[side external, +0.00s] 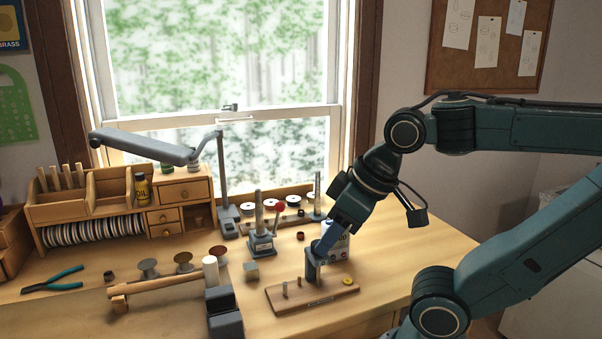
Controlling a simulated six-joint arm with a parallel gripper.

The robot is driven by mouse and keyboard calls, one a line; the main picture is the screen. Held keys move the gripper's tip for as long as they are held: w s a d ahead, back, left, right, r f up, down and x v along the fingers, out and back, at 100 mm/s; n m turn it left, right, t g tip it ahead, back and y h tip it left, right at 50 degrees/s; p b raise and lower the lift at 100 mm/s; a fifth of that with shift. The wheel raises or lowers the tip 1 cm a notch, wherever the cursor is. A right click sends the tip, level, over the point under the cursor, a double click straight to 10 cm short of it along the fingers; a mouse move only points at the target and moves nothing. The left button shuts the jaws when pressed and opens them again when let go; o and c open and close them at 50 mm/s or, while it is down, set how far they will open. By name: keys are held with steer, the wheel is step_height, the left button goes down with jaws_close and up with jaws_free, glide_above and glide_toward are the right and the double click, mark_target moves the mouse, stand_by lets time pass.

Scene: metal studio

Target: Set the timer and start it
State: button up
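A small pale box (341,247) with dark marks on its front stands on the bench right of centre. It looks like the timer, but its face is too small to read. My gripper (319,254) points down in front of its left side and hides part of it. Whether my gripper touches the box, or whether its fingers are open or shut, I cannot tell.
A wooden board (290,300) with pegs and a yellow disc (348,281) lies just below my gripper. A dark block (224,318) is at the front. Pliers (52,281) lie far left.

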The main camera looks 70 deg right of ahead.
steer(key=shift+d+r, duration=0.1)
jaws_close()
steer(key=w+d+r+n+g, duration=0.2)
steer(key=w+d+r+n, duration=0.1)
steer(key=d, duration=0.6)
steer(key=w+d+r+n+g, duration=0.3)
steer(key=d+r+n, duration=0.2)
steer(key=d, duration=0.4)
steer(key=shift+w+n+g, duration=0.2)
steer(key=shift+n+g, duration=0.1)
steer(key=shift+n, duration=0.2)
steer(key=shift+d, duration=0.1)
